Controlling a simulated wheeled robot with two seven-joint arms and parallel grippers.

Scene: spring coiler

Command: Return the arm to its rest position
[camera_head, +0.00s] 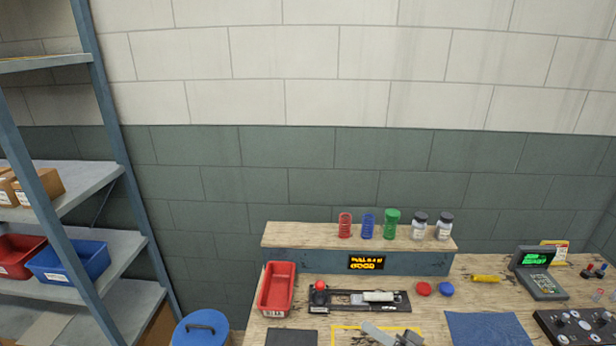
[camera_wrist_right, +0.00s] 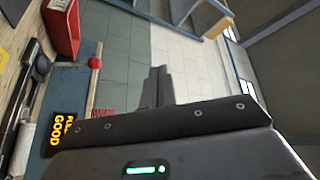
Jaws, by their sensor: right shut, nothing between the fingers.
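My right gripper (camera_head: 384,334) shows at the bottom edge of the head view, as grey parts over the front of the workbench (camera_head: 470,310). In the right wrist view its fingers (camera_wrist_right: 156,88) are together with nothing between them. The spring coiler fixture (camera_head: 345,301), a black base with a red knob and a silver part, sits on the bench behind the gripper. My left gripper is out of view. Most of the right arm is hidden below the frame.
A red bin (camera_head: 277,288) stands left of the fixture. Red, blue and green coils and two jars stand on the raised shelf (camera_head: 290,236). Red (camera_head: 424,289) and blue (camera_head: 446,289) caps lie to the right. A control box (camera_head: 578,327) stands at the right edge.

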